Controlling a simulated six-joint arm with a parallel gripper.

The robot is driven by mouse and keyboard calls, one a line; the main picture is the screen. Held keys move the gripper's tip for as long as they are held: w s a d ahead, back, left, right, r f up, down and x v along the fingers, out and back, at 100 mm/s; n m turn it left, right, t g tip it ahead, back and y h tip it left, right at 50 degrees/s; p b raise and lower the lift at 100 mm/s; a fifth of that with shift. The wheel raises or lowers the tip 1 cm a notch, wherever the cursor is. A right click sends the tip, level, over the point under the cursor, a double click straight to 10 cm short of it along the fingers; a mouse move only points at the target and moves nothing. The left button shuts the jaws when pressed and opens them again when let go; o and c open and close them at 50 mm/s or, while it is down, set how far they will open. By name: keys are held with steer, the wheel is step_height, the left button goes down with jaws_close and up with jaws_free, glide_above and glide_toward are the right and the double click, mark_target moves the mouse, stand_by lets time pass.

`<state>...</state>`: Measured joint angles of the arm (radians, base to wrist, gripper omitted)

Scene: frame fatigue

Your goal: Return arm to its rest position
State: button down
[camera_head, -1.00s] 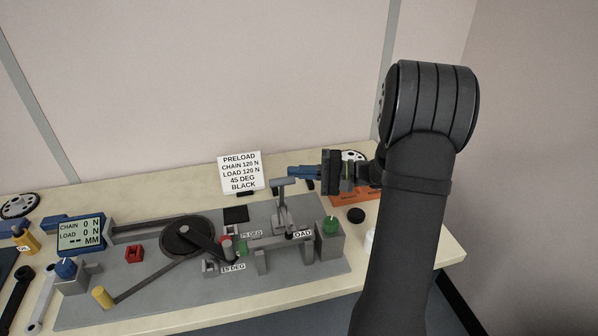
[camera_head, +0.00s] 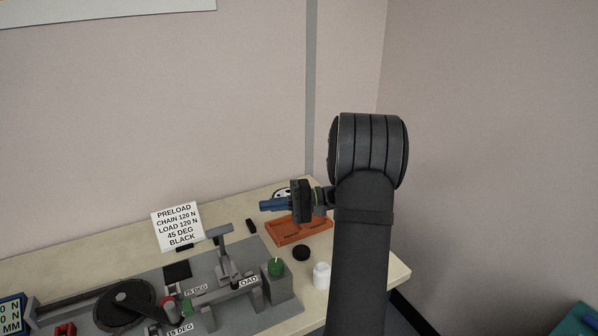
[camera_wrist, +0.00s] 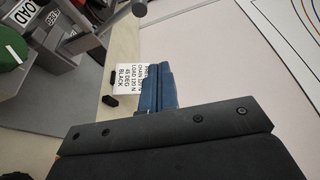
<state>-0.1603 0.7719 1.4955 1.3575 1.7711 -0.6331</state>
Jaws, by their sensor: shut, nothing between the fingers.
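My gripper (camera_head: 271,205) has blue fingers that point left above the back right of the bench, near the orange tray. The fingers are together with nothing between them. In the wrist view the blue fingers (camera_wrist: 157,88) show end-on past the dark gripper body, with the white card behind them. My dark arm rises at the right of the head view and bends back down to the gripper.
A grey test rig (camera_head: 212,312) with a T-shaped lever (camera_head: 222,240) and a green knob (camera_head: 275,266) stands left of my arm. A white card (camera_head: 177,226) stands behind it. The orange tray (camera_head: 316,225), a black puck (camera_head: 301,253) and a white bottle (camera_head: 321,276) are close to my arm.

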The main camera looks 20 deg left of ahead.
steer(key=s+a, duration=0.6)
steer(key=s, duration=0.1)
steer(key=shift+a+f, duration=0.15)
stand_by(0.6)
